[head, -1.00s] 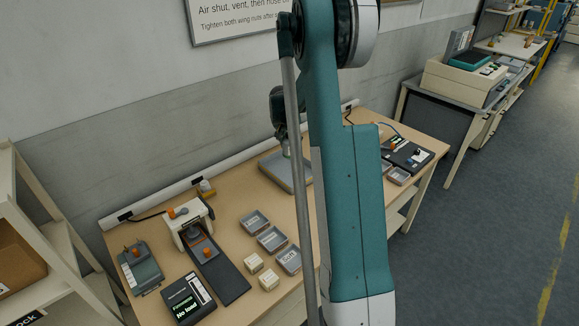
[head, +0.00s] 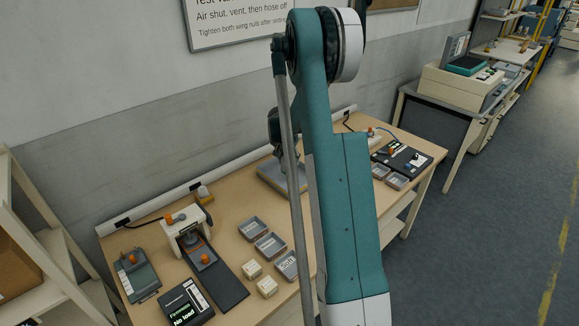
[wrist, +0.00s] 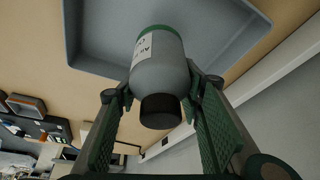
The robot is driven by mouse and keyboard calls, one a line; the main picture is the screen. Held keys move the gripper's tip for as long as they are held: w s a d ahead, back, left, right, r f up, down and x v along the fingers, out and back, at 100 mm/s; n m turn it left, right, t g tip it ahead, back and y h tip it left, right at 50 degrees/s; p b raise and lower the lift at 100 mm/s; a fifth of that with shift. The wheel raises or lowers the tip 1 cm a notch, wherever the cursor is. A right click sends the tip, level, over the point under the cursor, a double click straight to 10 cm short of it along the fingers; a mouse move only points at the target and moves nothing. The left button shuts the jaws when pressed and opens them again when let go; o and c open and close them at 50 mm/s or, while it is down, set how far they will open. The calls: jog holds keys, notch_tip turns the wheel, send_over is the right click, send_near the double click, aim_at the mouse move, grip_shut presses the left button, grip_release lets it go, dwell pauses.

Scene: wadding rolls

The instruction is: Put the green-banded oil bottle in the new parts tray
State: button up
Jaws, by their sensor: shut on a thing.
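The oil bottle (wrist: 162,75) is grey with a green band at its far end, a dark cap and a white label. In the wrist view my gripper (wrist: 160,92) is shut on it, one green finger on each side, with the cap towards the camera. The bottle's banded end overlaps a large grey tray (wrist: 95,35); I cannot tell whether it touches the tray floor. In the head view this tray (head: 271,184) lies at the back of the bench, partly behind my arm. My arm hides the bottle and most of my gripper there. No name is readable on the tray.
Small grey labelled trays (head: 252,229) and cream blocks (head: 266,287) stand on the bench front. A press-like fixture (head: 187,228) and a display box (head: 185,303) are at left. A black panel (head: 402,158) is at right. The wall runs close behind the large tray.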

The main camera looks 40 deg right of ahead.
aim_at(286, 152)
jog(key=shift+f, duration=0.1)
jog(key=shift+f, duration=1.75)
jog(key=shift+f+b, duration=0.15)
jog(key=shift+b, duration=0.2)
jog(key=o, duration=1)
jog(key=shift+p+v, duration=0.65)
jog(key=shift+v, duration=5.5)
